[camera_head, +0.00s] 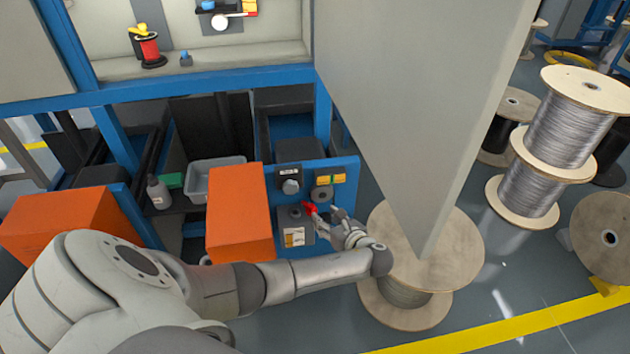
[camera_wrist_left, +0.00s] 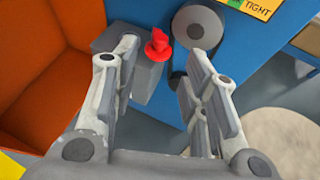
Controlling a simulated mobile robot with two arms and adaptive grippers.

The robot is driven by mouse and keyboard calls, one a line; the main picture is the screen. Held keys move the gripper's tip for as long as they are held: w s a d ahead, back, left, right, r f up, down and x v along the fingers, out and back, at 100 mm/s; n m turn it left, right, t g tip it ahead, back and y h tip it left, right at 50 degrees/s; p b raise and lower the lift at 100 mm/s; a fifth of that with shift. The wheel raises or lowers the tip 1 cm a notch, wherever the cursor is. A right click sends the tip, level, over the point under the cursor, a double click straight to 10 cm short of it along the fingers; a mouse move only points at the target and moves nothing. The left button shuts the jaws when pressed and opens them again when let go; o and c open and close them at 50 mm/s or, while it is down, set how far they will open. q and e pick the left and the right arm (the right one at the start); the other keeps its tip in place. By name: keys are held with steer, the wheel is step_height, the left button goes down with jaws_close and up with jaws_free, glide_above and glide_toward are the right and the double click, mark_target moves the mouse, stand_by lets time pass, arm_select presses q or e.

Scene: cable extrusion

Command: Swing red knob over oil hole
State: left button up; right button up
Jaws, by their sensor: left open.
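The red knob (camera_head: 309,208) sits on the upper right of a grey box (camera_head: 294,232) on the blue machine panel. It also shows in the left wrist view (camera_wrist_left: 158,46), ahead of and between my fingers. My left gripper (camera_head: 325,212) is open and empty, close to the right of the knob in the head view. In the left wrist view its two fingers (camera_wrist_left: 158,70) stand wide apart. I cannot tell whether either finger touches the knob. No oil hole can be made out. My right gripper is not in view.
A large orange box (camera_head: 240,212) stands left of the panel. A large grey slab (camera_head: 415,90) hangs at the right. A wooden cable reel (camera_head: 455,250) stands on the floor beside the gripper.

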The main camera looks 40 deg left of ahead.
mark_target(310, 208)
arm_select(q)
steer(key=b+x, duration=0.1)
steer(key=x, duration=0.4)
steer(key=shift+a+f+b, duration=0.1)
steer(key=shift+f+b, duration=0.05)
steer(key=shift+b, duration=0.2)
steer(key=shift+w+a+f+b, duration=0.25)
steer(key=shift+a+b, duration=0.05)
steer(key=shift+a, duration=0.2)
steer(key=shift+w+a+f, duration=0.2)
steer(key=shift+w+a, duration=0.05)
steer(key=shift+a, duration=0.4)
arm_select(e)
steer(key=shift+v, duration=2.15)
arm_select(q)
steer(key=shift+c, duration=0.3)
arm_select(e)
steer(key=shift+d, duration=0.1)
arm_select(q)
steer(key=c, duration=0.6)
steer(key=shift+s+r, duration=0.1)
steer(key=shift+r, duration=0.05)
